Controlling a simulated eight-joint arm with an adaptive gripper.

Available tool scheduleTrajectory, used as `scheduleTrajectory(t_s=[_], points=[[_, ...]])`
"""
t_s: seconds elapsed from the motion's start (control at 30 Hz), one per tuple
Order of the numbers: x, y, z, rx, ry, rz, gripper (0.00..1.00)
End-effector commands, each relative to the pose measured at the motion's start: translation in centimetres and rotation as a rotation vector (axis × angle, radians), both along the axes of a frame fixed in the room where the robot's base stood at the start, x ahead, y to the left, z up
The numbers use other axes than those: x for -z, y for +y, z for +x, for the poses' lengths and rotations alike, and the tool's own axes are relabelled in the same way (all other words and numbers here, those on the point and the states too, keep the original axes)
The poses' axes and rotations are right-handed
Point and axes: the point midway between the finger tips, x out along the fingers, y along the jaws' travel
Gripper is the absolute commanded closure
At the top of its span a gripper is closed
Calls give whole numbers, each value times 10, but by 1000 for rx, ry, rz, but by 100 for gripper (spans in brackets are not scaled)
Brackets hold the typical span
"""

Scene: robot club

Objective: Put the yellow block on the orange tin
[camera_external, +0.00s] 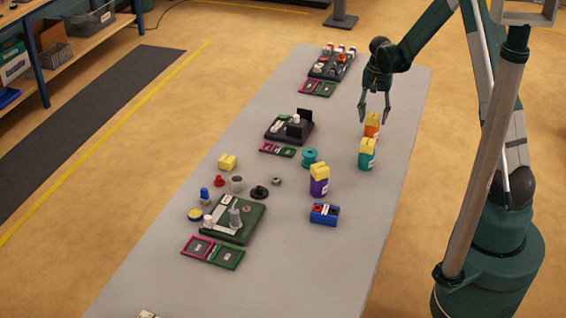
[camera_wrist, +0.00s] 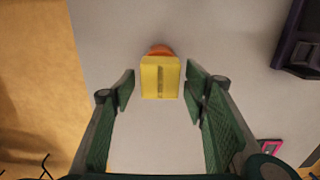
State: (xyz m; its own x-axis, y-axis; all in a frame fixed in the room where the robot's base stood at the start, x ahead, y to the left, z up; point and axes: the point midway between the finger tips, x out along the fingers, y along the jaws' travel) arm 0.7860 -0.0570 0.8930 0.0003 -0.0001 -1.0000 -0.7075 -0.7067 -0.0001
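A yellow block (camera_external: 372,118) sits on top of an orange tin (camera_external: 371,132) near the far right of the table. In the wrist view the yellow block (camera_wrist: 160,77) covers most of the orange tin (camera_wrist: 160,49), whose rim shows only at the top. My gripper (camera_external: 375,117) is above the tin, pointing down. Its fingers are open on either side of the block, with gaps on both sides in the wrist view (camera_wrist: 160,90).
A teal tin (camera_external: 367,158) and a purple tin (camera_external: 319,187) stand nearby, each topped with yellow. Another yellow block (camera_external: 227,161) lies on the grey table (camera_external: 300,275). A blue box (camera_external: 324,214), a teal spool (camera_external: 309,158) and dark trays are around. The front right table area is clear.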

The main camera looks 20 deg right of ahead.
Motion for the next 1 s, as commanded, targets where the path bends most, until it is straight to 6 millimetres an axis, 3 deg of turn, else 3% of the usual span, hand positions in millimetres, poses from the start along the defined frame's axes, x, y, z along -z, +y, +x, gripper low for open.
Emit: scheduleTrajectory(t_s=[0.47,0.67,1.0], points=[[-6,0,0,0,0,0,55],[-24,0,0,0,0,0,55],[-71,0,-1,0,0,0,55]])
